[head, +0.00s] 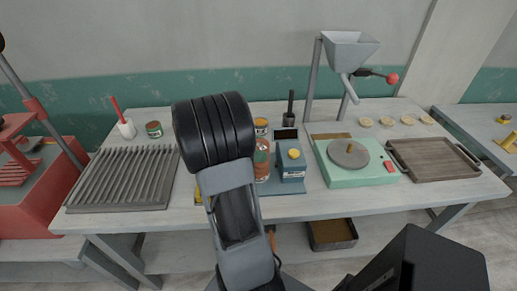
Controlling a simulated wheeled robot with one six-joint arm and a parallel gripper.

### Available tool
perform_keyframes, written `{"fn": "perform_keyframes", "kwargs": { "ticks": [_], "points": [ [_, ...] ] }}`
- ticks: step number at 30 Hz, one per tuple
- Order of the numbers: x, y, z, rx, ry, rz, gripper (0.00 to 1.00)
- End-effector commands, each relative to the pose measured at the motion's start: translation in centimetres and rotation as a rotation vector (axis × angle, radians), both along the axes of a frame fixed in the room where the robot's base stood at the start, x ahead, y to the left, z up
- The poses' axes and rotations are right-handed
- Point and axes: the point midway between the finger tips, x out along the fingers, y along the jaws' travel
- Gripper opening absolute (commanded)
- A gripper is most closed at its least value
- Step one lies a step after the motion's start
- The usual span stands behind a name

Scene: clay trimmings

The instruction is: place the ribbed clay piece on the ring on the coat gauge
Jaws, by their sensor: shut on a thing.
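A small blue device with a yellow knob (291,166) stands on a blue base in the middle of the bench, and a dark panel rises behind it. It may be the coat gauge, but I cannot make out a ring on it. I cannot make out the ribbed clay piece. My arm rises through the middle of the head view, and its large dark joint covers part of the bench. My gripper does not show; it is hidden or out of frame.
A green machine with a grey disc (349,154) and a wooden tray (434,158) stand to the right. Several pale round pieces (388,121) lie behind them. A hopper on a stand (349,48) rises at the back. A ribbed grey rack (122,178) lies left.

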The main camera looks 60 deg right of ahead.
Motion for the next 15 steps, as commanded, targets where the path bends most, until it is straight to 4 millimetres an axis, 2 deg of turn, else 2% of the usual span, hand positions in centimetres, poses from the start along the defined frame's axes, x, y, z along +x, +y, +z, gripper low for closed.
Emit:
{"fn": "perform_keyframes", "kwargs": {
  "ticks": [6, 15],
  "points": [
    [0.7, -1.03, -1.18, -0.003, 0.001, -0.001, 0.0],
    [0.72, -1.05, -1.27, -0.002, 0.001, 0.0, 0.0]
  ]
}}
